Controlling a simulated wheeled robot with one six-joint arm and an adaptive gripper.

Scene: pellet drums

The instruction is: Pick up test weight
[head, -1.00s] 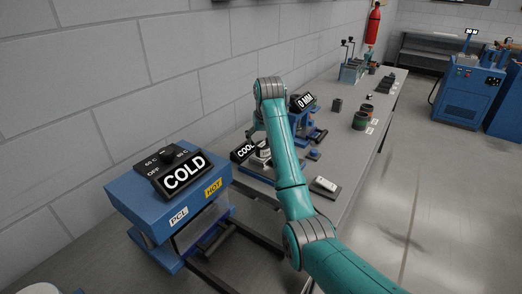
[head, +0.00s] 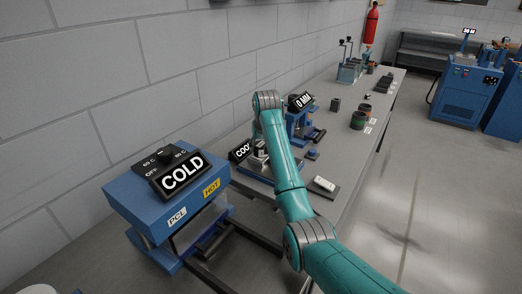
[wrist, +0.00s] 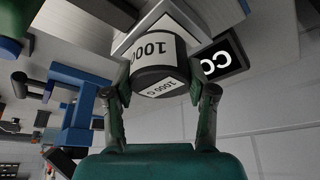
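The test weight (wrist: 158,62) is a dark cylinder with white labels reading 1000 G. It fills the upper middle of the wrist view, between the two fingers of my gripper (wrist: 160,82). The fingertips lie against opposite sides of it, and my gripper looks shut on it. In the head view the gripper end and the weight are small and largely hidden by my teal arm, beside the COOL sign (head: 240,150). The weight is over or close to a pale plate; the gap under it cannot be judged.
A blue press with a COLD display (head: 182,173) stands at front left. A blue device with a 0 MM display (head: 304,101) is just behind my gripper. A small pad with a white block (head: 324,184) lies to the right. Dark cups (head: 358,119) stand farther along the bench.

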